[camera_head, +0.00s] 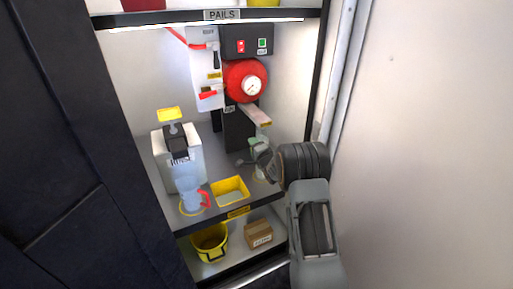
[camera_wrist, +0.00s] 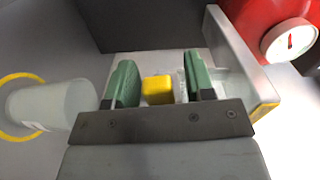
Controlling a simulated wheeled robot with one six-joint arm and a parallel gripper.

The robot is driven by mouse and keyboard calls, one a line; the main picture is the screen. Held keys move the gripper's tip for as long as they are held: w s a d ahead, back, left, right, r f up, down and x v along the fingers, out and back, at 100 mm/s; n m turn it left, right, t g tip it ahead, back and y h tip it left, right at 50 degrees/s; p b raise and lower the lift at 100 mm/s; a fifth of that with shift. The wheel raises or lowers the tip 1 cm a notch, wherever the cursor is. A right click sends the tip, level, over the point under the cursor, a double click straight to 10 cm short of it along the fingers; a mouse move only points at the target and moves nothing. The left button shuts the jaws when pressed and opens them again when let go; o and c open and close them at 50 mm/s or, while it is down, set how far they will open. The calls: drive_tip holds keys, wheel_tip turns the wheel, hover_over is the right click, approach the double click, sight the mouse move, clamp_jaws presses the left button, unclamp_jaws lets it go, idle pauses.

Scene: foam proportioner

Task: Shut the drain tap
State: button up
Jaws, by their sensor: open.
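My gripper (camera_head: 262,157) is at the right side of the cabinet shelf, below the red tank. In the wrist view its two green fingers (camera_wrist: 161,86) stand apart. A small yellow block (camera_wrist: 157,89) shows between them, with a gap at least on its right side; it may be the drain tap's handle, but I cannot tell for certain. A pale, see-through piece shows beside the block. The red tank (camera_head: 245,81) with a white gauge (camera_head: 251,86) is above; the tank also shows at the wrist view's upper right (camera_wrist: 255,15). Any tap body is hidden.
A sloping grey plate (camera_head: 254,115) with a yellow label juts out beside my gripper. The cabinet's right wall is close.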

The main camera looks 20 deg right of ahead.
drive_tip(key=shift+s, duration=0.1)
drive_tip(key=s+d, duration=0.1)
drive_tip(key=s, duration=1.2)
drive_tip(key=shift+s+d, duration=0.3)
